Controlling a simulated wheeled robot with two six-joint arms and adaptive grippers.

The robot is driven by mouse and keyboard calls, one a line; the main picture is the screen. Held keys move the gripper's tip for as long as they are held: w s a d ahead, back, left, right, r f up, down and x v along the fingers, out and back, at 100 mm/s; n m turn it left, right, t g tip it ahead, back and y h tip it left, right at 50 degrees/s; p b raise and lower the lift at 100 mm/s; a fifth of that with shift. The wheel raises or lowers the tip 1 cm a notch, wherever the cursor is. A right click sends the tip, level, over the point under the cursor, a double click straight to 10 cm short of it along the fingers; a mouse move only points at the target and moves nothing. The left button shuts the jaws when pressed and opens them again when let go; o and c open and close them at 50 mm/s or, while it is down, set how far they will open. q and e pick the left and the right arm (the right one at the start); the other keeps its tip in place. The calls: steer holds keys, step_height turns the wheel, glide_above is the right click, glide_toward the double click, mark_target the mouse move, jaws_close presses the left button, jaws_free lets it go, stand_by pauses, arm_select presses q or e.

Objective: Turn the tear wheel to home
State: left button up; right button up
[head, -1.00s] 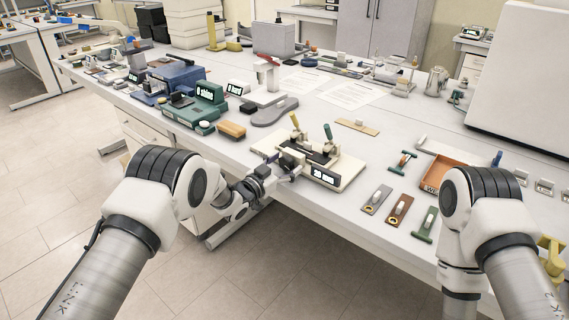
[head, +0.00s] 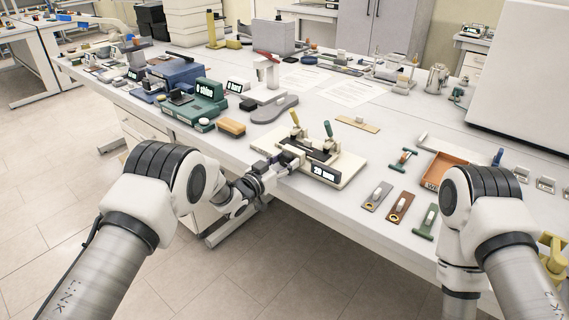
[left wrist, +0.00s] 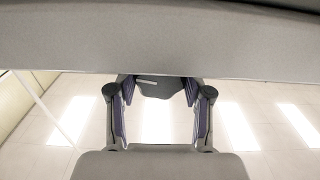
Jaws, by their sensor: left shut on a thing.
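The cream tear tester (head: 345,165) stands at the table's front edge in the head view. It has a dark clamp area, a yellow and a green lever, and a small lit display (head: 325,173) too small to read surely. My left gripper (head: 288,161) is at its left front side. In the left wrist view the two fingers (left wrist: 157,97) are shut on a dark grey rounded piece with a pale mark, which I take for the tear wheel (left wrist: 155,90). The wheel is hidden by the gripper in the head view. My right gripper is out of view.
A green device (head: 195,108) and a grey shoe-sole-shaped base (head: 273,110) stand left of the tester. Strips with handles (head: 400,207) and an orange tray (head: 441,170) lie to its right. The floor is clear before the table.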

arm_select(q)
steer(key=n, duration=0.4)
steer(key=shift+r+n+b, duration=0.1)
steer(key=shift+n+b, duration=0.25)
steer(key=shift+n, duration=0.05)
stand_by(0.4)
steer(key=o, duration=1.2)
steer(key=shift+c, duration=0.2)
steer(key=v, duration=1.2)
steer(key=shift+c, duration=0.3)
